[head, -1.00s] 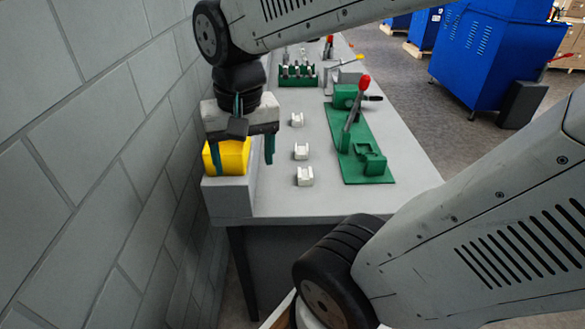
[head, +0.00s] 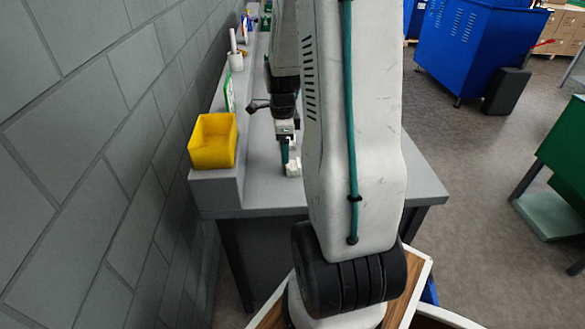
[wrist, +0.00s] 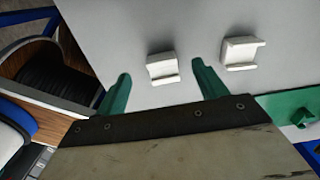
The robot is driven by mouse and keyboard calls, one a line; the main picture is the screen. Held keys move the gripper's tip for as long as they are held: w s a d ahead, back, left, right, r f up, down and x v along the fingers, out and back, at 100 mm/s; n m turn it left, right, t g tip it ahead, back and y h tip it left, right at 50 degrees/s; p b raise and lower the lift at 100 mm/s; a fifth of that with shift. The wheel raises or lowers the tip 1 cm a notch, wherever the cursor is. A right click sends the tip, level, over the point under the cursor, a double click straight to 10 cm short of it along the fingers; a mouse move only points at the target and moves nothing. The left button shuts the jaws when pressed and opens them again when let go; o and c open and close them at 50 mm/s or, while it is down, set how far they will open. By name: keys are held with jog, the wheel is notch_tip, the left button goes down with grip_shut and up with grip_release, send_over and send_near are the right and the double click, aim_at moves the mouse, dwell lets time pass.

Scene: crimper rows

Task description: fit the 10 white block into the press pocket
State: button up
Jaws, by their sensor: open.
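In the wrist view, my gripper (wrist: 161,76) is open, with its two green fingers apart. A white notched block (wrist: 162,68) lies on the grey bench between and just beyond the fingertips; I cannot tell whether they touch it. A second white block (wrist: 240,52) lies to the right, outside the fingers. No number is readable on either. In the head view, my gripper (head: 285,150) points down beside a white block (head: 293,169) near the bench's front end. A green part (wrist: 300,116), probably the press, shows at the wrist view's right edge. Its pocket is hidden.
A yellow bin (head: 213,141) sits on a grey ledge along the wall, left of my gripper. My arm covers much of the bench (head: 265,190) in the head view. Blue machines (head: 470,50) stand across the floor at the back right.

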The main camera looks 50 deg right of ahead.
aim_at(293, 167)
jog(key=f, duration=0.5)
jog(key=shift+s+d+f, duration=0.2)
jog(key=shift+f, duration=0.05)
jog(key=c, duration=1.1)
